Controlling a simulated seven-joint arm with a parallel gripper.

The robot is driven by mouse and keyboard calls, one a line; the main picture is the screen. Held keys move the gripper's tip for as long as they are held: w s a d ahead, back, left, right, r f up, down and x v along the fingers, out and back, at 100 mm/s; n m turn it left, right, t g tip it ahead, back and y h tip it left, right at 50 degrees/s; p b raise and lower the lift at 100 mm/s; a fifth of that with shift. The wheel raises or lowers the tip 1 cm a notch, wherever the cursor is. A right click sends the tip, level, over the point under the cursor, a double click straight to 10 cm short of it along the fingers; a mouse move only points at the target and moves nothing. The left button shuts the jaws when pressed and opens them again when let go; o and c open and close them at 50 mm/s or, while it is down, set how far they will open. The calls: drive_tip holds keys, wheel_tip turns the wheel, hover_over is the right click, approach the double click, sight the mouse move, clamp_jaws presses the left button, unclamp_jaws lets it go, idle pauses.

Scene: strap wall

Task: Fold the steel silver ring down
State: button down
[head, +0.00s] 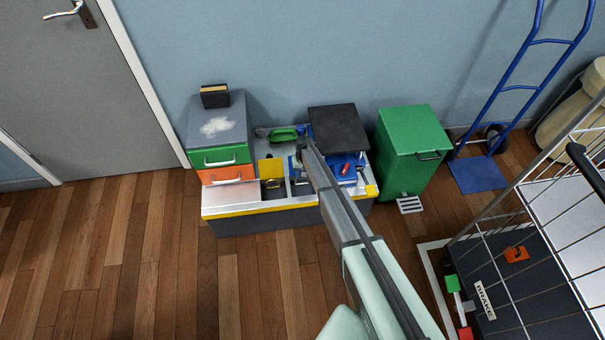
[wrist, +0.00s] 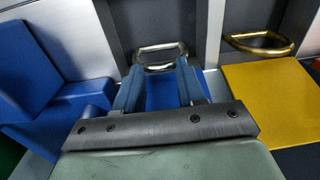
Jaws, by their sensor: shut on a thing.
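The steel silver ring (wrist: 160,69) shows in the wrist view as a D-shaped loop in front of a dark grey panel, just above a blue plate (wrist: 162,96). It appears raised from the plate, though its exact angle is hard to tell. My gripper (wrist: 160,66) has its two blue fingers at the ring's left and right sides and is shut on it. In the head view my gripper (head: 301,152) is over the middle of the low bench, and my arm hides the ring.
A brass ring (wrist: 262,42) by a yellow plate (wrist: 270,95) stands close on the right in the wrist view. Blue blocks (wrist: 50,90) are on the left. In the head view, a drawer unit (head: 220,135) and a black-topped stand (head: 339,125) flank the work area.

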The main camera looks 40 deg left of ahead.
drive_tip(key=shift+s+f, duration=0.2)
drive_tip(key=shift+f, duration=0.25)
drive_tip(key=shift+s+d+t+y, duration=0.55)
drive_tip(key=shift+d+t+y, duration=0.05)
drive_tip(key=shift+d, duration=0.05)
drive_tip(key=shift+s+d+f+t+y, duration=0.1)
drive_tip(key=shift+s+d+t+y, duration=0.3)
drive_tip(key=shift+s+t+y, duration=0.1)
drive_tip(key=shift+s+d+f+t+y, duration=0.55)
drive_tip(key=shift+f+t+y, duration=0.1)
drive_tip(key=shift+t+y, duration=0.35)
drive_tip(key=shift+s+d+f, duration=0.4)
drive_tip(key=shift+s+f, duration=0.05)
drive_tip(key=shift+f, duration=0.3)
drive_tip(key=c, duration=1.4)
unclamp_jaws()
drive_tip(key=shift+w+r, duration=0.15)
drive_tip(key=o, duration=0.7)
drive_tip(key=shift+d+r, duration=0.15)
drive_tip(key=shift+r, duration=0.05)
drive_tip(key=shift+s+d+r, duration=0.1)
drive_tip(key=shift+s+r, duration=0.05)
drive_tip(key=shift+s, duration=0.05)
